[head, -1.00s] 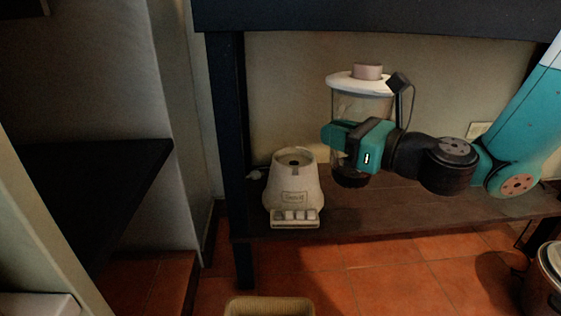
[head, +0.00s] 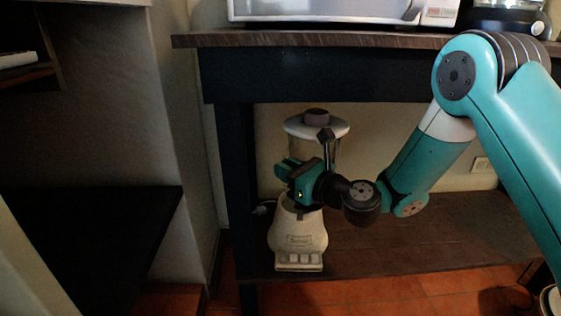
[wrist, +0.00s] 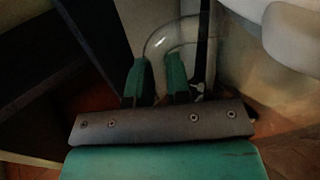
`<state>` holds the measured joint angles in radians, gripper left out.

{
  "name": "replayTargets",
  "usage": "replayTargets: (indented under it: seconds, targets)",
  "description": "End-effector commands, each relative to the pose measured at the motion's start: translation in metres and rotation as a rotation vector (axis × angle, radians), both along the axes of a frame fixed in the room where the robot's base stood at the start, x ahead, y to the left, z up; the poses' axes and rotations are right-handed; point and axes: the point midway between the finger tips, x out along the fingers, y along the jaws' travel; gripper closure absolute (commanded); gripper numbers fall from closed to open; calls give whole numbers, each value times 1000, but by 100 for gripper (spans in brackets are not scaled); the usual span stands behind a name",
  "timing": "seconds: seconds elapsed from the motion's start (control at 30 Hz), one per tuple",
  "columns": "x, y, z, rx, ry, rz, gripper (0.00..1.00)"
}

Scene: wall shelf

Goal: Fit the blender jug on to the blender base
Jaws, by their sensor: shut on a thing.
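The blender jug (head: 304,148) is clear, with a white lid and a pinkish-brown cap, and stands roughly upright over the blender base in the head view. The blender base (head: 298,238) is cream, with a row of buttons in front, and stands on the brown lower shelf. My gripper (head: 291,172) is in front of the jug's lower part and shut on the jug. In the wrist view, the clear curved handle (wrist: 168,38) lies at the fingers of my gripper (wrist: 155,72). My gripper hides the jug's bottom, so I cannot tell whether it is seated.
A dark table leg (head: 228,165) rises just left of the base. The upper shelf edge (head: 330,40) is above the jug, with a microwave (head: 340,10) on it. The lower shelf (head: 430,235) is clear to the right.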

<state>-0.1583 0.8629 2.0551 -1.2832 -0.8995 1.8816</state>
Motion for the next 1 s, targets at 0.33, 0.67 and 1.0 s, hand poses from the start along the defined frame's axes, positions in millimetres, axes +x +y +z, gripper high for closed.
replayTargets:
  seconds: [0.33, 0.67, 1.0]
  targets:
    - [31, 28, 0, 0, -7, -5, 100]
    - [31, 27, -34, 0, -4, -6, 100]
    - [31, 27, -35, 1, -5, -6, 100]
